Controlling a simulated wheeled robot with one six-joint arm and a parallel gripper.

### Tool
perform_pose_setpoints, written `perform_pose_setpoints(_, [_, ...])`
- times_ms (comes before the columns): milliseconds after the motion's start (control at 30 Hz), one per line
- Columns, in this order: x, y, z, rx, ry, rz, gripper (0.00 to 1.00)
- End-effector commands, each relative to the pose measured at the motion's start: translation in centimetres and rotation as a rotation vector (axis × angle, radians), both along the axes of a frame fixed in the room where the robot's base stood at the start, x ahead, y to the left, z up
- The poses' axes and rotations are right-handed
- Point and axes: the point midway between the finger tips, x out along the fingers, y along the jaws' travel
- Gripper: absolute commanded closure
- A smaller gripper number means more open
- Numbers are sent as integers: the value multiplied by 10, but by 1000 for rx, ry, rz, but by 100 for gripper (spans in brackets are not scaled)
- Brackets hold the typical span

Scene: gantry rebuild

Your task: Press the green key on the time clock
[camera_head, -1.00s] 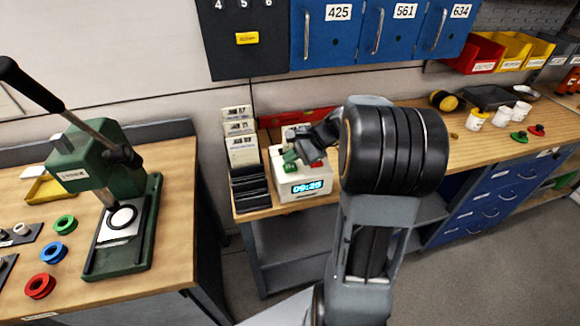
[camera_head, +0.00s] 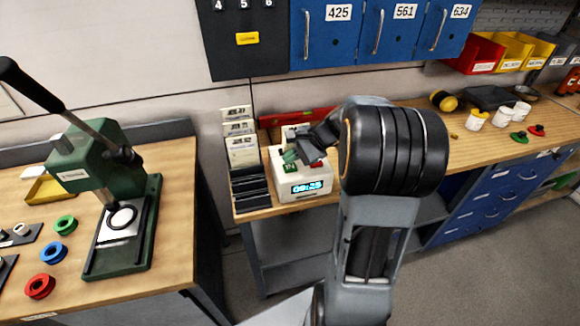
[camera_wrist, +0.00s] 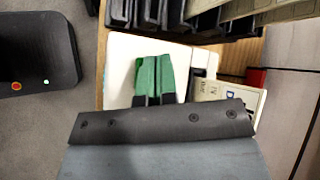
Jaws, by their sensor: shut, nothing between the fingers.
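The time clock (camera_head: 313,188) is a white box with a lit display on its front, standing on the wooden bench. Its green key (camera_head: 290,168) shows on the top left, partly covered by my gripper. A red key (camera_head: 318,163) is to the right of it. My gripper (camera_head: 288,157) is shut and empty, with its green fingertips right at the green key. I cannot tell whether they touch it. In the wrist view the two fingers (camera_wrist: 153,62) lie side by side over the white top of the clock (camera_wrist: 120,75), and the key is hidden.
A card rack (camera_head: 240,150) with black slots (camera_head: 250,188) stands just left of the clock. A red level-like bar (camera_head: 295,117) lies behind it. A green press (camera_head: 100,170) stands on the left bench. Blue lockers (camera_head: 335,40) hang above.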

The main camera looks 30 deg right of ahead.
Motion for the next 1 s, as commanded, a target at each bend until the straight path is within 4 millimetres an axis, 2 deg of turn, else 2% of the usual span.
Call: perform_pose_setpoints(1000, [0, 0, -9, 0, 0, 0, 100])
